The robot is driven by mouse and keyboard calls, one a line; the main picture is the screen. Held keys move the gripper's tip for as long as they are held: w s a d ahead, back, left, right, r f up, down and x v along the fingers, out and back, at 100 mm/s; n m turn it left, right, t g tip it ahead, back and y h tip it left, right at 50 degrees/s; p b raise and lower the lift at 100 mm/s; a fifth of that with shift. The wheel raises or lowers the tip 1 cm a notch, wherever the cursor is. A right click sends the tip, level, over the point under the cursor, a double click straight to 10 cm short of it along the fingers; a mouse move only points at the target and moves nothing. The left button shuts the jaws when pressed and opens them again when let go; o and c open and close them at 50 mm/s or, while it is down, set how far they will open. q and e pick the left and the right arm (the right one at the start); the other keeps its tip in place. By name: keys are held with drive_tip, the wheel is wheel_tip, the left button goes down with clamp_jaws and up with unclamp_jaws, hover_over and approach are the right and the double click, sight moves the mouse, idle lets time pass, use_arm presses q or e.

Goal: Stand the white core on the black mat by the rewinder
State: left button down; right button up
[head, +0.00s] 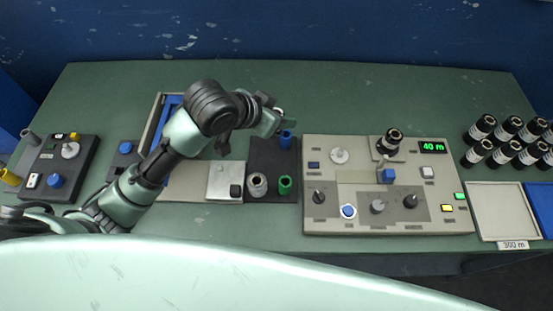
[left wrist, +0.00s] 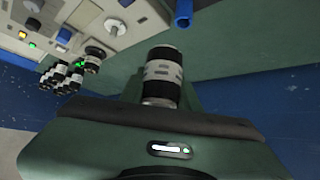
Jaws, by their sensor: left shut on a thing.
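My left gripper (head: 272,117) is over the far part of the black mat (head: 262,150), beside the rewinder (head: 325,220). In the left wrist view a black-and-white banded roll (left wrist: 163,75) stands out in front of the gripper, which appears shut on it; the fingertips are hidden. In the head view the arm largely hides this roll. A pale grey-white core (head: 257,185), which looks like the white core, stands upright near the mat's front edge. My right gripper is in neither view.
A green core (head: 285,185) stands right of the pale core, and a blue core (head: 286,139) stands farther back, close to the gripper. A roll (head: 391,139) sits on the rewinder. Several black rolls (head: 509,127) stand at far right. The mat's middle looks clear.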

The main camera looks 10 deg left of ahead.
use_arm(q)
wheel_tip(320, 180, down, 18)
drive_tip(key=shift+a+r+p, duration=0.1)
drive_tip(key=shift+p, duration=0.3)
drive_tip(key=c, duration=1)
unclamp_jaws()
drive_tip(key=shift+c, duration=0.2)
drive_tip(key=shift+s+a+r, duration=0.1)
drive_tip(key=v, duration=1.2)
drive_tip(key=shift+b, duration=0.3)
